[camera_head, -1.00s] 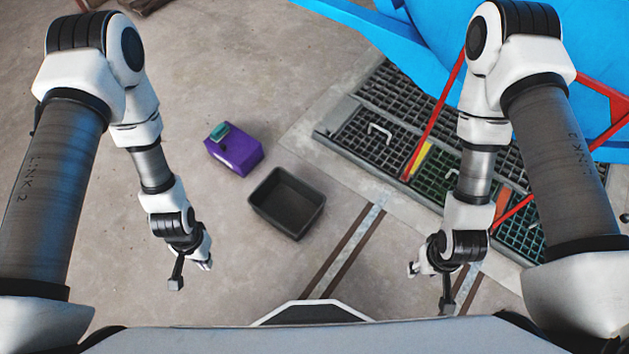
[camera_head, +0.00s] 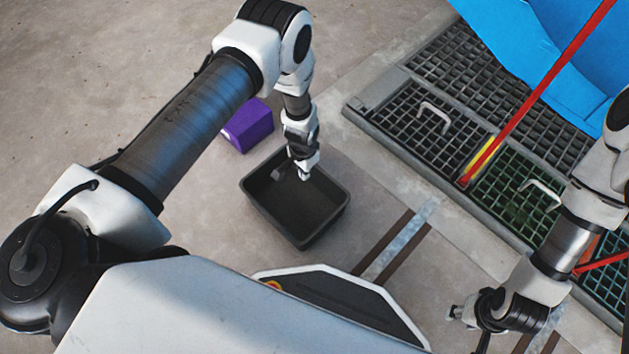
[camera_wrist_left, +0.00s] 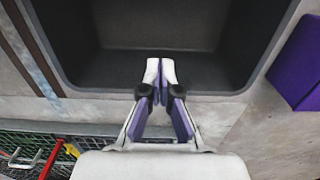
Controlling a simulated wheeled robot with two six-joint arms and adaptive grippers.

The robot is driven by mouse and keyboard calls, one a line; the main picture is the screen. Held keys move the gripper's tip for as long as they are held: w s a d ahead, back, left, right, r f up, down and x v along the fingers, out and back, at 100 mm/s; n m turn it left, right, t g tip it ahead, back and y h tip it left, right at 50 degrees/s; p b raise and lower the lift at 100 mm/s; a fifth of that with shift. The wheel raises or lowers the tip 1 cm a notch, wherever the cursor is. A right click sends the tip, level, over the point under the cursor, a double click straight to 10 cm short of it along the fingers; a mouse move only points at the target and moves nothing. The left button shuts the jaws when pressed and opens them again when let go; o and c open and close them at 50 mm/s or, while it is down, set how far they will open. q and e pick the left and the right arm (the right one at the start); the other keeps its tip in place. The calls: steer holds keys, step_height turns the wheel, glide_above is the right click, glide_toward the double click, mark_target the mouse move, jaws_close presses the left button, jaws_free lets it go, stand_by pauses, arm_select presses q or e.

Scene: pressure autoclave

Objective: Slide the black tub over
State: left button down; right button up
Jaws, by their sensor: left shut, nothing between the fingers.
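The black tub (camera_head: 283,222) is an open, empty rectangular bin on the concrete floor, upright. In the left wrist view its dark inside (camera_wrist_left: 230,45) fills the upper middle. My left gripper (camera_head: 304,175) is shut and empty, at the tub's far side in the head view. In the left wrist view its fingertips (camera_wrist_left: 160,70) meet in front of the tub's inside and overlap the near wall. I cannot tell whether they touch it. My right gripper (camera_head: 456,312) is low at the right, well apart from the tub, and its fingers are too small to read.
A purple box (camera_head: 250,126) stands just beyond the tub, partly behind my left arm. Dark floor grating (camera_head: 530,125) with handles, a red bar (camera_head: 540,85) and a blue structure (camera_head: 545,45) lie to the right. Bare floor lies between tub and grating.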

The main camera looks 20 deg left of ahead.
arm_select(q)
steer(key=b, duration=0.6)
glide_above(306, 196)
step_height(306, 196, down, 10)
steer(key=shift+f, duration=0.1)
steer(key=shift+w+d+r+b, duration=0.1)
steer(key=shift+w+d+b, duration=0.2)
steer(key=shift+w, duration=0.35)
steer(key=shift+w+d+r+b, duration=0.1)
steer(key=shift+w+d+b, duration=0.15)
steer(key=shift+w, duration=0.35)
steer(key=shift+w+d+r, duration=0.1)
steer(key=shift+w+d, duration=0.05)
steer(key=shift+w, duration=0.15)
steer(key=shift+w+r, duration=0.1)
steer(key=shift+r, duration=0.05)
